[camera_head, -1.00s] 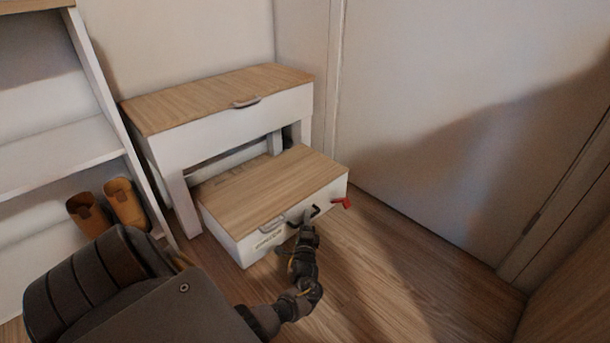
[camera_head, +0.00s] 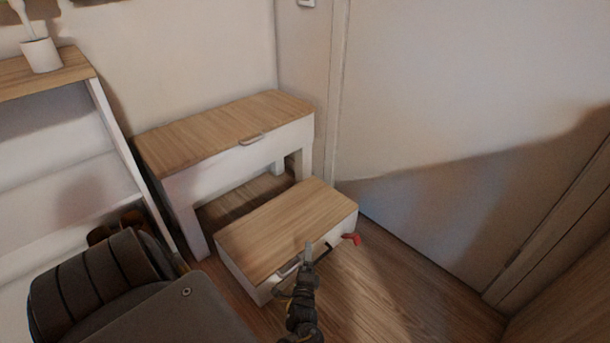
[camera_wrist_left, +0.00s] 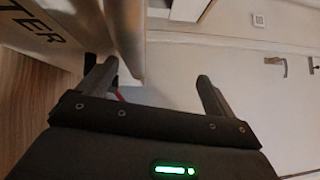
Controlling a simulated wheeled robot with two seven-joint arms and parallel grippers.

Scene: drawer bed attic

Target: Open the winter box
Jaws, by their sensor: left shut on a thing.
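The winter box (camera_head: 283,225) is a low white box with a wood-grain lid, standing on the floor in front of the bench. Its lid looks shut. In the left wrist view its front (camera_wrist_left: 45,35) shows the letters "TER". A pale handle (camera_head: 289,267) sits at its front edge, and a red piece (camera_head: 351,239) sticks out at its front right. My left gripper (camera_head: 307,250) is at the box's front edge. In the left wrist view its fingers (camera_wrist_left: 155,85) stand apart, with a pale bar, seemingly the handle, near the left finger. My right gripper is out of view.
A white bench with a wooden top (camera_head: 225,125) stands behind the box. A white shelf (camera_head: 80,140) is at the left, with orange-brown boots (camera_head: 125,222) low down. A white door (camera_head: 450,130) is at the right. Floor is clear right of the box.

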